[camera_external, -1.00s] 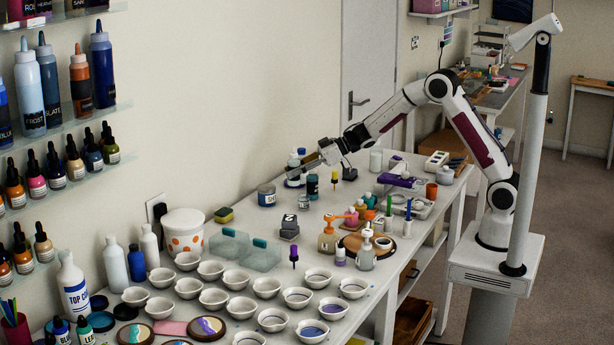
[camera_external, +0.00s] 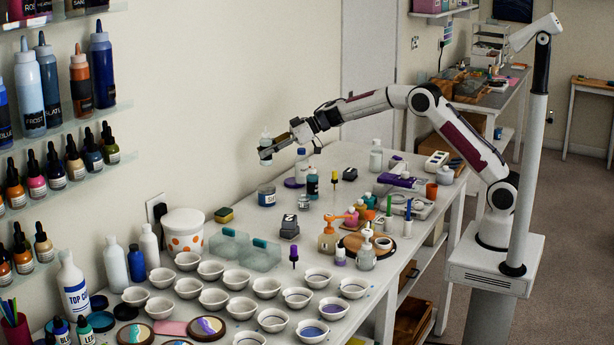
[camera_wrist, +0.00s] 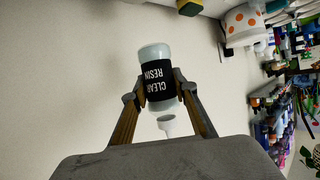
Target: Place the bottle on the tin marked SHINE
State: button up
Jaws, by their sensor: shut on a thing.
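The bottle (camera_external: 265,148) is pale and translucent with a dark label. In the wrist view the bottle (camera_wrist: 154,58) reads CLEAR RESIN, upside down in the picture, with its narrow nozzle toward the bottom of the picture. My gripper (camera_wrist: 156,88) is shut on it, one finger on each side of the label. In the external view my gripper (camera_external: 267,153) holds it upright in the air, well above the bench. A short, wide blue tin (camera_external: 267,196) stands on the bench below it. The tin's marking is too small to read.
A dark block (camera_external: 289,227) is in front. A sponge (camera_external: 224,215) and a spotted tub (camera_external: 183,233) are left. The wall is behind.

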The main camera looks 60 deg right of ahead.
aim_at(266, 163)
jog(key=shift+w+d+r, duration=0.15)
jog(key=shift+w+r, duration=0.15)
jog(key=shift+r, duration=0.4)
jog(key=shift+d+m, duration=0.1)
jog(key=shift+m, duration=0.2)
jog(key=shift+t+h, duration=0.3)
jog(key=shift+f, duration=0.1)
jog(key=shift+f, duration=3.1)
jog(key=shift+f, duration=0.1)
jog(key=shift+f, duration=1.75)
jog(key=shift+f, duration=0.15)
jog(key=o, duration=1.2)
